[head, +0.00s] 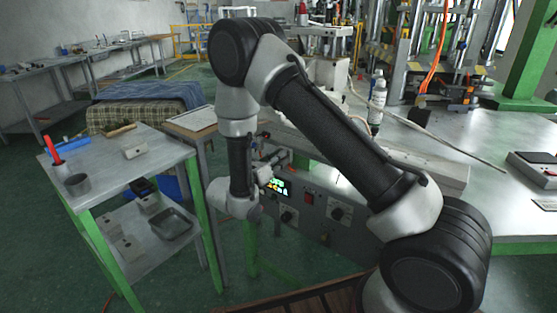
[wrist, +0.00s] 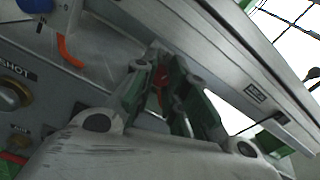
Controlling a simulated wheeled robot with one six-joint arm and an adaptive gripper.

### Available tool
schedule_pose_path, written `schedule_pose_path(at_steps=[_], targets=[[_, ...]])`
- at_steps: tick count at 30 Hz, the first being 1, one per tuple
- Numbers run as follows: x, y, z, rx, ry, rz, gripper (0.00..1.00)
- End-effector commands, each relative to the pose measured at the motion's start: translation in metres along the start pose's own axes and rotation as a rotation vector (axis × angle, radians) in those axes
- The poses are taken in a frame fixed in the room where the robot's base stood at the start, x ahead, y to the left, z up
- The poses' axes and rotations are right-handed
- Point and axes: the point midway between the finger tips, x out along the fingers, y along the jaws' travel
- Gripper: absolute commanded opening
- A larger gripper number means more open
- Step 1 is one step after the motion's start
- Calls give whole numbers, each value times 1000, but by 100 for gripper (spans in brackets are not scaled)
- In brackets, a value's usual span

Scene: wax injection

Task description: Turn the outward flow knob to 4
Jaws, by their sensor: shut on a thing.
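The grey control panel (head: 313,205) is on the front of the machine bench, with a lit display, switches and dark knobs. My gripper (head: 284,158) reaches up to the upper left part of this panel, just above the display. In the wrist view, my gripper's (wrist: 168,92) green and grey fingers are closed close under a metal ledge. A small red part shows between them; the fingers hide most of what they hold, apparently a knob. I cannot read its setting or its label.
The panel's lit display (head: 277,186) is just below my gripper. A black knob (head: 338,213) is further right. In the wrist view, a brass-ringed knob (wrist: 12,96) is beside a "SHOT" label. The metal ledge (wrist: 235,60) overhangs the fingers closely. A steel cart (head: 120,165) stands left.

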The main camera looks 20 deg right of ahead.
Motion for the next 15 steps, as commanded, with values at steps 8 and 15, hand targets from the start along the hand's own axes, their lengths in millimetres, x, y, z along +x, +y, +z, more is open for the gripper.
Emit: schedule_pose_path(at_steps=[8, 15], targets=[[0, 0, 0, 145, 0, 0, 0], [0, 0, 0, 311, 0, 0, 0]])
